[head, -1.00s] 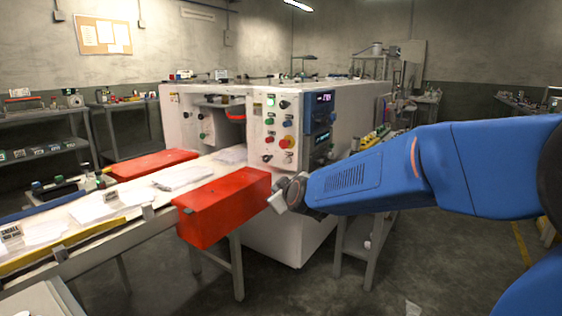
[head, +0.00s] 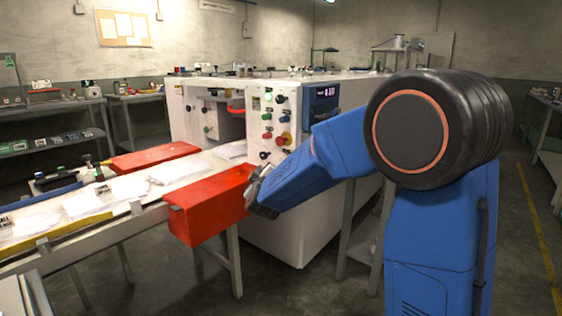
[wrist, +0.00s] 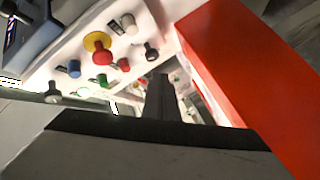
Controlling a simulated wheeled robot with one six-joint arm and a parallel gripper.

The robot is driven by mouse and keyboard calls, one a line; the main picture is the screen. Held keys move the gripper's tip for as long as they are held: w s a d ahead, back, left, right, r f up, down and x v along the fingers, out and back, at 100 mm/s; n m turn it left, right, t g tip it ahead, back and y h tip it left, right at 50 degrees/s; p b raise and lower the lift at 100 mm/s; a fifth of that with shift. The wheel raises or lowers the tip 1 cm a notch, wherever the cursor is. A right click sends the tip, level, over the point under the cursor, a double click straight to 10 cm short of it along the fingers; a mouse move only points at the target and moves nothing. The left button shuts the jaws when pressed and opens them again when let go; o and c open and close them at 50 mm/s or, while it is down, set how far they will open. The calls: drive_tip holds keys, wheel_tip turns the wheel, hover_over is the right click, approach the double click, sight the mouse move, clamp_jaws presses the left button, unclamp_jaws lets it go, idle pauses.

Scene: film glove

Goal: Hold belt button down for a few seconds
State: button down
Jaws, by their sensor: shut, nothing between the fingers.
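The control panel (head: 266,135) on the white machine's front carries several coloured buttons and knobs. In the wrist view it shows a red mushroom button on a yellow collar (wrist: 100,46), a blue button (wrist: 74,68), a green button (wrist: 103,80), a smaller red button (wrist: 122,65), and white and black ones. I cannot read the labels, so I cannot tell which is the belt button. My gripper (head: 256,182) is shut and empty, just below the panel beside the red box. In the wrist view its dark fingers (wrist: 158,98) point towards the panel's lower part; contact with a button cannot be made out.
The red box (head: 208,207) stands very close to my gripper; it fills the right of the wrist view (wrist: 245,70). A second red box (head: 150,157) lies behind. Open floor (head: 520,235) is at right.

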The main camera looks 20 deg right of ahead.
sight(284, 159)
drive_tip(key=w+d, duration=0.5)
drive_tip(key=d, duration=0.2)
idle(0.6)
drive_tip(key=shift+w+d, duration=0.15)
drive_tip(key=shift+d, duration=0.1)
idle(1.8)
drive_tip(key=shift+w+d, duration=0.2)
drive_tip(key=shift+w+d, duration=0.25)
drive_tip(key=shift+d, duration=0.05)
idle(4.2)
